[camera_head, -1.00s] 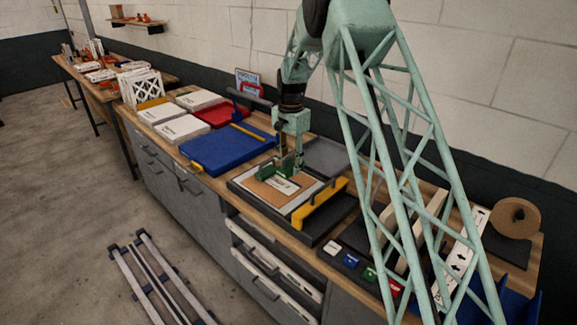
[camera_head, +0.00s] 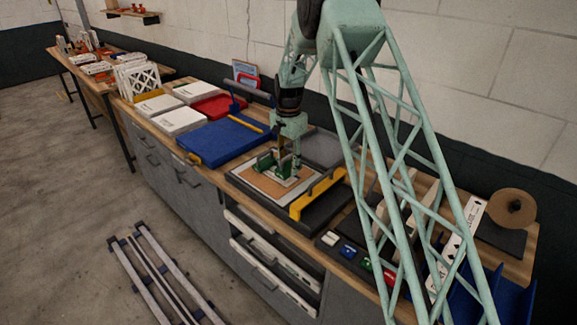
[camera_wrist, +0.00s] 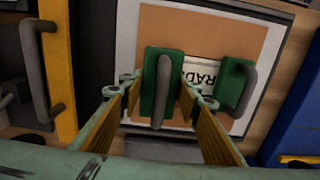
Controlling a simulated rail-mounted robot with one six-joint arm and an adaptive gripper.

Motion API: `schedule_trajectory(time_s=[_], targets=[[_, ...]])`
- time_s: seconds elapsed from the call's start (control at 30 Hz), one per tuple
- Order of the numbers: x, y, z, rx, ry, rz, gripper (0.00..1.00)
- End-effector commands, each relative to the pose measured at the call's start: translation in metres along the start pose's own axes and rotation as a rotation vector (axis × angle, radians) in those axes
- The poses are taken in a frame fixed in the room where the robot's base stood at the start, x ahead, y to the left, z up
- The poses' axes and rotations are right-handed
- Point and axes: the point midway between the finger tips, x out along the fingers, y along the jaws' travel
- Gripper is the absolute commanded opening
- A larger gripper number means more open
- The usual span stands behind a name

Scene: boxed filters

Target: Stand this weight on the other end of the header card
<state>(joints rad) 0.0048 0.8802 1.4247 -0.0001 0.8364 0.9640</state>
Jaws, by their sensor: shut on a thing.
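My gripper (camera_wrist: 153,98) is shut on a green weight (camera_wrist: 151,84) with a grey bar handle, seen between its fingers in the wrist view. The held weight is at the left end of the white header card (camera_wrist: 203,72), whose printed letters show partly. Whether its base touches the card cannot be told. A second green weight (camera_wrist: 232,82) with a grey handle stands at the card's right end. The card lies over a tan sheet (camera_wrist: 205,35) with a white border. In the head view, my gripper (camera_head: 287,172) is low over the tan sheet (camera_head: 258,184).
A blue case (camera_head: 220,143) lies to the left. Small coloured blocks (camera_head: 347,251) sit at the front right.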

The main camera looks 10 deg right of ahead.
Motion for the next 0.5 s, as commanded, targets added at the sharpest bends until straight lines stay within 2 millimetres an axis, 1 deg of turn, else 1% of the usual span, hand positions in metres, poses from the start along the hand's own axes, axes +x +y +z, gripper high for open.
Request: schedule_trajectory(time_s=[0.33, 0.5], targets=[[0.025, 0.0, 0.0, 0.0, 0.0, -0.001, 0.0], [0.032, -0.001, 0.0, 0.0, 0.001, -0.002, 0.0]])
